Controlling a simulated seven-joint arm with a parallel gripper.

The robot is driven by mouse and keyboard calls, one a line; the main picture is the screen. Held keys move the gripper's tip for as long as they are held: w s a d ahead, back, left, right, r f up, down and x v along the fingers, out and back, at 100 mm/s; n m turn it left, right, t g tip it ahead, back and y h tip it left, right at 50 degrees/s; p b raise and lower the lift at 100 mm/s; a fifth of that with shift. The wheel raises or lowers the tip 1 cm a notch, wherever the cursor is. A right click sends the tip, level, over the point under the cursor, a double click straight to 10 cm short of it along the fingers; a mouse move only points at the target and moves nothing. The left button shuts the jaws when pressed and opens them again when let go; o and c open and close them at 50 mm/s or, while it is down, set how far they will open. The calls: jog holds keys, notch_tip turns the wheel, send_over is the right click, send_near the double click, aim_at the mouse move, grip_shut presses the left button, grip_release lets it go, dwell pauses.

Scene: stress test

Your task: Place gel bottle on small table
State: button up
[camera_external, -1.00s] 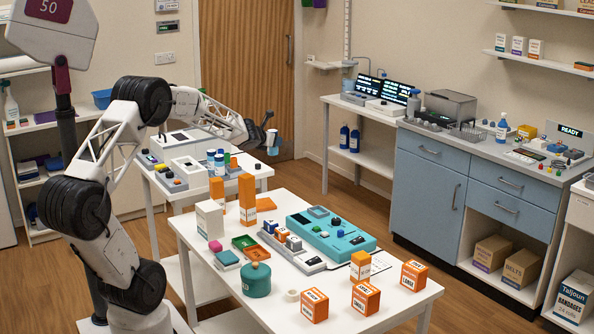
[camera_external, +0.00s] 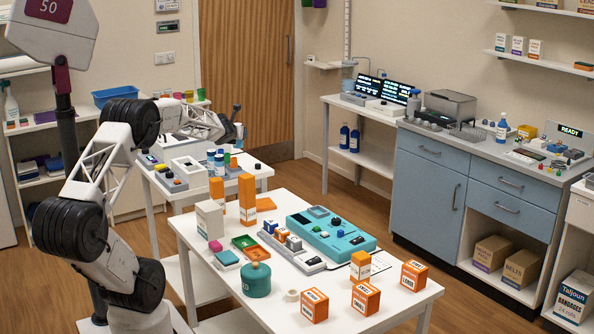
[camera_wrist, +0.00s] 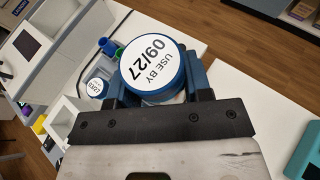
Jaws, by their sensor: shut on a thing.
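My gripper (camera_wrist: 154,88) is shut on a bottle with a round blue lid (camera_wrist: 152,66). The lid's white label reads "USE BY 09/27". The lid hides most of the bottle's body, and no gel wording shows. In the outside view my gripper (camera_external: 238,133) is above the back white table (camera_external: 255,181), near its right rear. The held bottle is mostly hidden there. The front white table (camera_external: 390,306) is nearer the camera. Which table counts as the small one is not clear.
Small bottles (camera_external: 211,161), grey devices (camera_external: 171,180) and an orange box (camera_external: 247,194) stand near the gripper on the two tables. A teal device (camera_external: 330,232) and several orange boxes crowd the front table. Its right front corner has bare room.

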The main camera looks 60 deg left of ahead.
jog(key=shift+d, duration=0.1)
dwell(0.3)
jog(key=shift+w+d, duration=0.2)
jog(key=shift+d, duration=0.35)
jog(key=d+f+m+t+h, duration=0.25)
jog(key=d+m+h, duration=0.2)
jog(key=d, duration=1.05)
jog(key=d+f+m+t+h, duration=0.1)
jog(key=d+f+m+h, duration=0.3)
jog(key=d, duration=1)
jog(key=s+d+f+m+g+h, duration=0.2)
jog(key=s+d+f+m+h, duration=0.1)
jog(key=s+d, duration=0.6)
jog(key=s+d+f+m+g+h, duration=0.2)
jog(key=s+d+m+h, duration=0.3)
jog(key=s+d, duration=0.5)
jog(key=d+h, duration=0.2)
jog(key=d, duration=0.6)
jog(key=shift+d+f, duration=0.25)
jog(key=shift+f, duration=0.15)
jog(key=shift+s+m, duration=0.1)
jog(key=shift+m, duration=0.15)
jog(key=shift+f, duration=3.15)
